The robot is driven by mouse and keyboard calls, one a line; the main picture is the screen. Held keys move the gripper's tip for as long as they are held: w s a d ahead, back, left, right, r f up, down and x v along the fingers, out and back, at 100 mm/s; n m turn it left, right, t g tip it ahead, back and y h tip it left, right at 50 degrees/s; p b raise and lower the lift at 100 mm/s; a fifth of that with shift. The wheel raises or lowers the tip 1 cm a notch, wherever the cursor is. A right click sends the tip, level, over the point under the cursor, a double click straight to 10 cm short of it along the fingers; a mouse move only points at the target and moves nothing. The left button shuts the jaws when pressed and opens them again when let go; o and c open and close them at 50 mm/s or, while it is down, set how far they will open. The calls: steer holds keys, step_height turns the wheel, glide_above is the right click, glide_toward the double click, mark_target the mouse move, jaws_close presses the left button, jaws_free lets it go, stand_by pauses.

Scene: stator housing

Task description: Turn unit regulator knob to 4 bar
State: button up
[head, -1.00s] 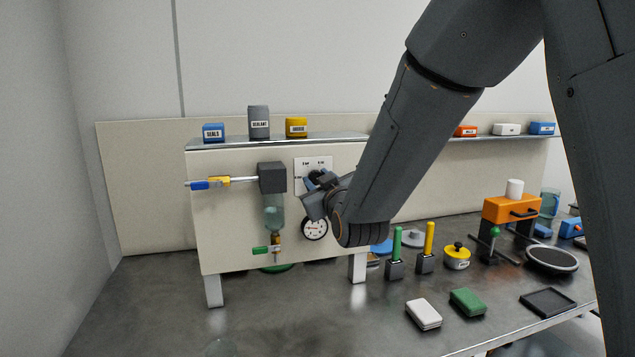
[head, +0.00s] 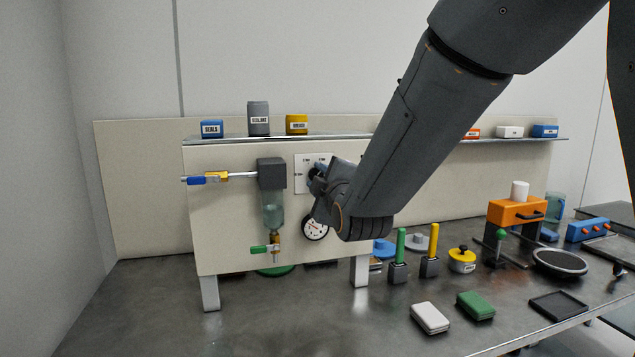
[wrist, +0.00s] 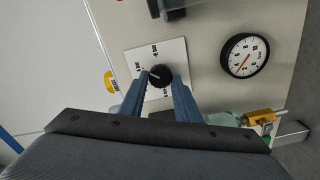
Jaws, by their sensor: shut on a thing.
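The regulator knob (wrist: 160,75) is round and black, on a white scale plate (wrist: 141,60) with bar marks around it. A pale pointer line shows on the knob, but which mark it meets is too small to tell. My gripper (wrist: 159,84) is shut on the knob, one blue finger on each side. In the head view my gripper (head: 318,180) reaches the panel and hides most of the knob. The scale plate (head: 303,160) shows partly there. The round pressure gauge (wrist: 245,55) has a red needle; it also shows in the head view (head: 313,230), below the knob, partly covered.
Labelled boxes stand on the shelf above. Several tools and parts lie on the bench at right. The bench's front left is clear.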

steer(key=shift+n, duration=0.9)
steer(key=o, duration=1)
steer(key=shift+o, duration=0.2)
steer(key=b+v, duration=0.2)
steer(key=v, duration=0.6)
